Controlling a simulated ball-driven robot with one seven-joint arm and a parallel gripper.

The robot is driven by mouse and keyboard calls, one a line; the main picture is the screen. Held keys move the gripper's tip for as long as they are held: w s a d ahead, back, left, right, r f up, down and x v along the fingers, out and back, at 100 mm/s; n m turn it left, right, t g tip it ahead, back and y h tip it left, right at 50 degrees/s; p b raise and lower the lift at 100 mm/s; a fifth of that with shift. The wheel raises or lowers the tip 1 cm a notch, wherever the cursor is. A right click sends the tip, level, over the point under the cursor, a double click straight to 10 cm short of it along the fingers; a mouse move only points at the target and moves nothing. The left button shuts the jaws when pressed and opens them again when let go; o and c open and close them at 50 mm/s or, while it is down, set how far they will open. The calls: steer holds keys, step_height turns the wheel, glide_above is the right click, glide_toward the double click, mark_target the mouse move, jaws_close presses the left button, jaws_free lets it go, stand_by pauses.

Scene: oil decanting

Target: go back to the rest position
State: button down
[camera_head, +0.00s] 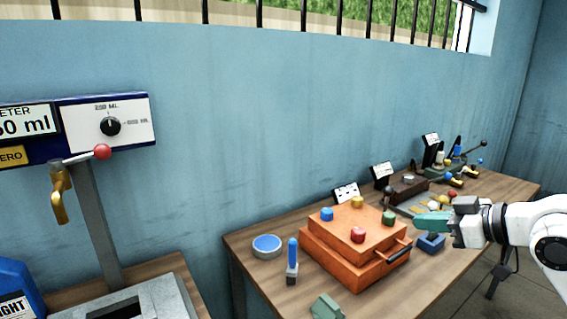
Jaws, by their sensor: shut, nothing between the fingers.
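My gripper (432,222) is at the right of the view, at the end of my white arm. It points left, with its teal fingers together and nothing visible between them. It appears in front of the table (448,276), just right of the orange box (345,245); its exact height above the table is hard to tell. The rest position itself is not marked in the view.
The orange box has coloured knobs and a dark handle. A blue-topped round dish (267,246), a blue-handled tool (292,258) and a blue block (431,242) are near it. A metering panel (82,128) with a red-knobbed lever (102,152) stands left. Barred window behind.

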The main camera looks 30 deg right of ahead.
steer(key=w+a+f+m+t+y, duration=0.1)
steer(key=w+a, duration=0.3)
steer(key=a, duration=0.2)
steer(key=w+a+f, duration=0.1)
steer(key=w+a, duration=0.2)
steer(key=a, duration=0.3)
steer(key=s+a+f+m+g, duration=0.3)
steer(key=a+f, duration=0.7)
steer(key=f, duration=0.4)
steer(key=s+f+g+h, duration=0.1)
steer(key=s+f+g, duration=0.4)
steer(key=s+f, duration=0.5)
steer(key=s+a+f+g+h, duration=0.1)
steer(key=s+f+g, duration=0.4)
steer(key=s+f, duration=0.5)
steer(key=s+h, duration=0.1)
steer(key=s, duration=0.5)
steer(key=shift+f, duration=0.25)
steer(key=shift+s, duration=0.1)
